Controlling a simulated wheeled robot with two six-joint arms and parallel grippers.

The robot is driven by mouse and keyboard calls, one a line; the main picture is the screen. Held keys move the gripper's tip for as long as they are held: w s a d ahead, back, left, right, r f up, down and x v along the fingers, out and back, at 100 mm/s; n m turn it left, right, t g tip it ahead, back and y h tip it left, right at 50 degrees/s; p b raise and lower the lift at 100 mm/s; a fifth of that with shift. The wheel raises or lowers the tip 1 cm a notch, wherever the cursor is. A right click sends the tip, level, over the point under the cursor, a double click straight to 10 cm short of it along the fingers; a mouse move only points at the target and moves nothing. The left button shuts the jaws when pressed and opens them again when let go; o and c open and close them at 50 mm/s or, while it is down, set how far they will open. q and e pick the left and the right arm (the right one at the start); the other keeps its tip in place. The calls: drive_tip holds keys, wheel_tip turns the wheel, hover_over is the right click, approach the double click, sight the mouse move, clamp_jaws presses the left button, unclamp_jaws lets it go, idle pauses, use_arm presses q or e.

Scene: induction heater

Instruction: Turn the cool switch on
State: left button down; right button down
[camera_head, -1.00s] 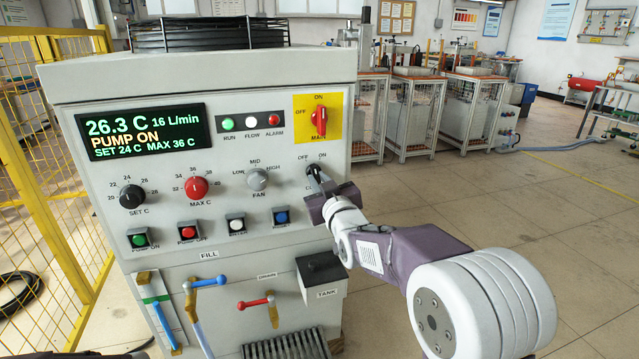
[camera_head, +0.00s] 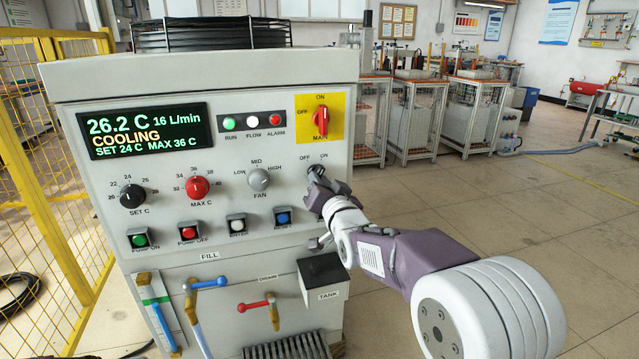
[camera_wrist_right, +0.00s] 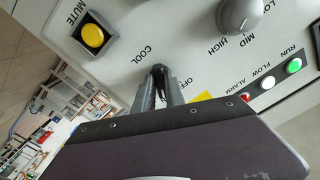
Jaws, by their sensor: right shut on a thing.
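The cool switch (camera_head: 317,170) is a dark knob on the right side of the grey panel, with OFF and ON printed above it. My right gripper (camera_head: 316,176) is shut on it, and its fingers hide most of the knob. In the right wrist view the fingers (camera_wrist_right: 160,82) close around the dark knob (camera_wrist_right: 158,70) beside the word COOL. The display (camera_head: 141,131) reads 26.2 C, 16 L/min, COOLING, SET 24 C, MAX 36 C. My left gripper is not in view.
The fan knob (camera_head: 259,179) is left of the gripper, and the red main switch (camera_head: 320,121) on its yellow plate is above. The blue reset button (camera_head: 283,218) and the black tank box (camera_head: 321,270) are below. Open floor lies to the right.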

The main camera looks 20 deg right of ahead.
idle(0.6)
drive_tip(key=c, duration=1.4)
unclamp_jaws()
drive_tip(key=shift+s, duration=0.1)
drive_tip(key=s+p, duration=0.2)
drive_tip(key=s, duration=0.7)
drive_tip(key=shift+d, duration=0.15)
